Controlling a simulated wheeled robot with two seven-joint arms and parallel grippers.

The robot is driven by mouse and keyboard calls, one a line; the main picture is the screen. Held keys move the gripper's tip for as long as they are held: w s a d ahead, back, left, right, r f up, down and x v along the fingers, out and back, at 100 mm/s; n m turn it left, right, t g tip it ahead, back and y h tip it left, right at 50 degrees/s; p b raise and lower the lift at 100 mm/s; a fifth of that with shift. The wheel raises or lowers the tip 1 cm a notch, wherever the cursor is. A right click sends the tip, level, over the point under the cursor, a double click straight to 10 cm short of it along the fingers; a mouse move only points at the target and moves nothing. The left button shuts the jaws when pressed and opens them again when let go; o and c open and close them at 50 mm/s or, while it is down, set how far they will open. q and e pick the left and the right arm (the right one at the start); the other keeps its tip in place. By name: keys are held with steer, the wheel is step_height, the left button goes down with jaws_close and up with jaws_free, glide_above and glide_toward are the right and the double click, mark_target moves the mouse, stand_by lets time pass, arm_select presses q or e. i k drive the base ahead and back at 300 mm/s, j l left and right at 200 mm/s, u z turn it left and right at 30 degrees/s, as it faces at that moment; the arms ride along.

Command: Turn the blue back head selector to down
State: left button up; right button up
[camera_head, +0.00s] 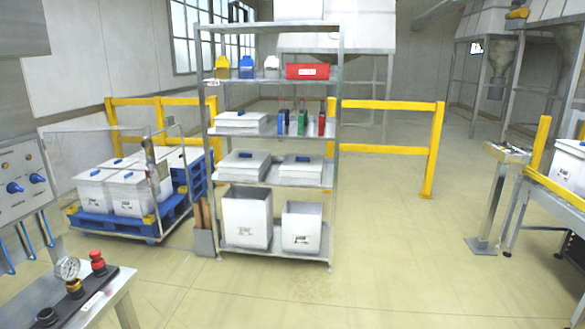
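A grey control panel (22,200) stands at the left edge of the head view. It carries two blue selectors: a nearer one (14,188) and a slightly farther one (37,178) to its right. Small yellow buttons or lamps sit above them. I cannot read the labels, so I cannot tell which one is the back head selector. The direction in which each blue selector points is too small to tell. Neither of my grippers shows in the view.
A bench (95,300) with a gauge and a red knob (97,258) stands below the panel. A blue pallet (150,222) with white boxes and a metal shelf (271,180) stand beyond. Yellow rails (385,104) run behind. The floor (410,255) at centre right is clear.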

mark_target(35, 178)
steer(key=i+j, duration=0.15)
steer(key=i, duration=2.05)
steer(key=i+l+u, duration=0.1)
steer(key=i+u, duration=0.4)
steer(key=i+l+u, duration=0.25)
steer(key=u, duration=0.2)
steer(key=i+u, duration=0.15)
steer(key=u, duration=0.25)
steer(key=i+u, duration=0.1)
steer(key=u, duration=0.35)
steer(key=i+l+u, duration=0.15)
steer(key=u, duration=0.25)
steer(key=i+l+u, duration=0.1)
steer(key=u, duration=0.3)
steer(key=i+l+u, duration=0.1)
steer(key=u, duration=0.3)
steer(key=i+l+u, duration=0.15)
steer(key=u, duration=0.2)
steer(key=i+l+u, duration=0.15)
steer(key=l+u, duration=0.2)
steer(key=k+l+z, duration=0.1)
steer(key=k+l, duration=0.35)
steer(key=k+l+z, duration=0.1)
steer(key=k+l, duration=0.3)
steer(key=l, duration=0.15)
